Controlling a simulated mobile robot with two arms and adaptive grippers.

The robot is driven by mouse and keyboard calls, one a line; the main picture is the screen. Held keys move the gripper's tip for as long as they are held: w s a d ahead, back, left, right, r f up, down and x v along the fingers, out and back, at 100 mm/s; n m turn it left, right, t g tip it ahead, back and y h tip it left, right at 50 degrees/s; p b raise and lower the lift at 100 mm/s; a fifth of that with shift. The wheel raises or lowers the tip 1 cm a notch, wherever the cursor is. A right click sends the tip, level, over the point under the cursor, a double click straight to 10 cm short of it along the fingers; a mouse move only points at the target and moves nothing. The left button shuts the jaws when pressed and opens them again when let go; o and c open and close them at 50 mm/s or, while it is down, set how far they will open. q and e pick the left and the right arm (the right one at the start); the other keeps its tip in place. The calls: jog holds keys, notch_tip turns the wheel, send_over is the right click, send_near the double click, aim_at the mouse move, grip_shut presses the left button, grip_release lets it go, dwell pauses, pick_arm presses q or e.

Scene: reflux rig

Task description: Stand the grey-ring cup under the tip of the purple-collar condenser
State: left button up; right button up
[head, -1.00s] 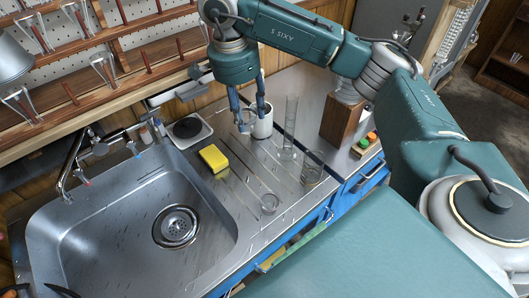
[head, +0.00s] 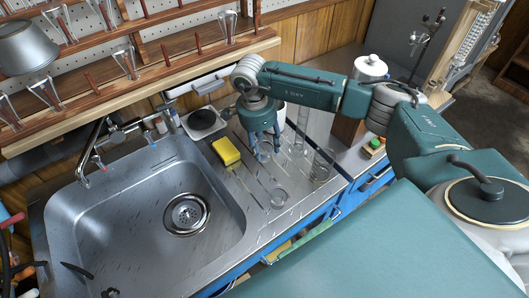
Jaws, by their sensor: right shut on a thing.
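My right gripper (head: 265,150) points down over the drainboard, its fingers shut on a small clear glass cup (head: 263,156). The fingers partly hide the cup, and I cannot make out a grey ring on it. No purple-collar condenser can be made out. My left gripper is not in view.
A tall glass cylinder (head: 300,130) and a wider glass vessel (head: 321,167) stand right of the gripper. A white container (head: 279,116) is behind it. A yellow sponge (head: 226,151) and the sink (head: 120,205) lie left. A dark stand (head: 427,40) is at the upper right.

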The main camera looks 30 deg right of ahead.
aim_at(264, 154)
jog(key=shift+f, duration=2.05)
jog(key=shift+f, duration=0.1)
jog(key=shift+f, duration=0.15)
jog(key=o, duration=0.8)
jog(key=shift+c, duration=0.2)
jog(key=shift+r, duration=0.2)
